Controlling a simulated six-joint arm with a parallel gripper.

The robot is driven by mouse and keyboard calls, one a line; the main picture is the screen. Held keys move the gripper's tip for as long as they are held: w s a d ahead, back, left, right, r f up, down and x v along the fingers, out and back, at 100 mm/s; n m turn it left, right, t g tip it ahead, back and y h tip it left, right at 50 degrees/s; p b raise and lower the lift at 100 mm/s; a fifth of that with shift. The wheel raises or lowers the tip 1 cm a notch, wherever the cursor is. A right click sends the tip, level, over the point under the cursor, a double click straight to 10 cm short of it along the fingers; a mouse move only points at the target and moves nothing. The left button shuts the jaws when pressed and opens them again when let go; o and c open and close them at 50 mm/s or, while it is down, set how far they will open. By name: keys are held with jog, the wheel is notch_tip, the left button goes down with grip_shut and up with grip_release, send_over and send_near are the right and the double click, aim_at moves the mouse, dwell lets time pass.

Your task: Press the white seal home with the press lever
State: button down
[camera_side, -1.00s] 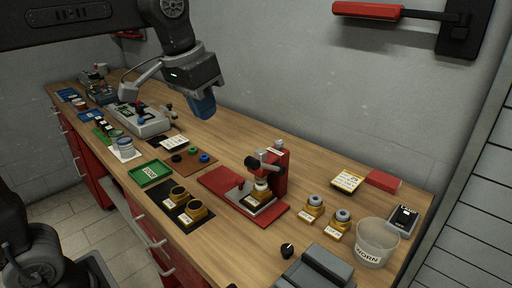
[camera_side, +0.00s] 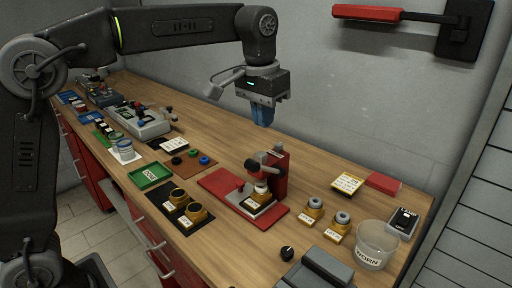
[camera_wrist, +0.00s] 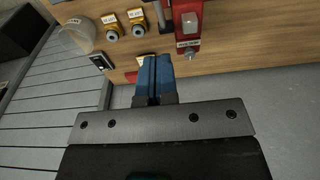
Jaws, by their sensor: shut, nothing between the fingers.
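The red press (camera_side: 277,172) stands on a red base plate (camera_side: 217,183) in the middle of the bench. Its dark press lever (camera_side: 252,165) is at the upper left of the press head. A brass-coloured body (camera_side: 261,188) with a pale ring near its top sits under the head. I cannot tell for sure whether that ring is the white seal. My gripper (camera_side: 263,116) is shut and empty, with blue fingers, well above the bench behind the press. In the wrist view my gripper (camera_wrist: 157,62) points toward the bench, and the red press post (camera_wrist: 187,25) shows above right of it.
Two brass parts with grey tops (camera_side: 314,207) stand right of the press, near a clear bin (camera_side: 375,240). A black mat (camera_side: 166,212) with two brass rings and a green tray (camera_side: 150,174) lie left. A yellow label block (camera_side: 348,183) and red block (camera_side: 384,183) lie behind.

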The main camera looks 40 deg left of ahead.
aim_at(267, 169)
jog(key=f, duration=0.3)
jog(key=shift+w+f, duration=0.2)
jog(key=shift+f, duration=0.2)
jog(key=shift+s+f, duration=1.25)
jog(key=shift+f, duration=0.15)
jog(key=shift+s, duration=0.1)
